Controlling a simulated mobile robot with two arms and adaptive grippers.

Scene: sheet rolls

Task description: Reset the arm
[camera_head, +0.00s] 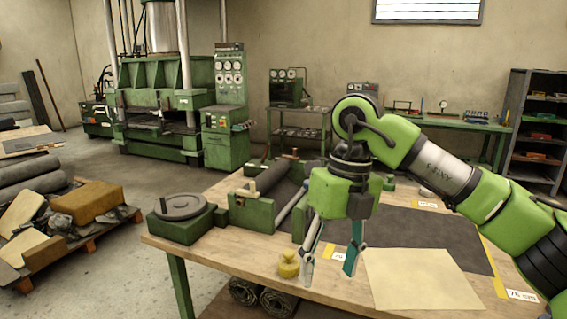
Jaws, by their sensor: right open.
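My right arm comes in from the right side of the head view. Its green gripper (329,268) hangs pointing down over the wooden table (225,257). The two fingers are spread apart with nothing between them. The left fingertip is close beside a small yellow knob-like object (289,264); I cannot tell whether they touch. A cream sheet (420,279) lies flat just right of the fingers. My left gripper is not in this view.
A green fixture with a dark roller (272,177) and a green block with a round grey disc (181,207) stand on the table's left. A dark mat (430,236) lies behind the cream sheet. A pallet of blocks (78,244) is on the floor at left.

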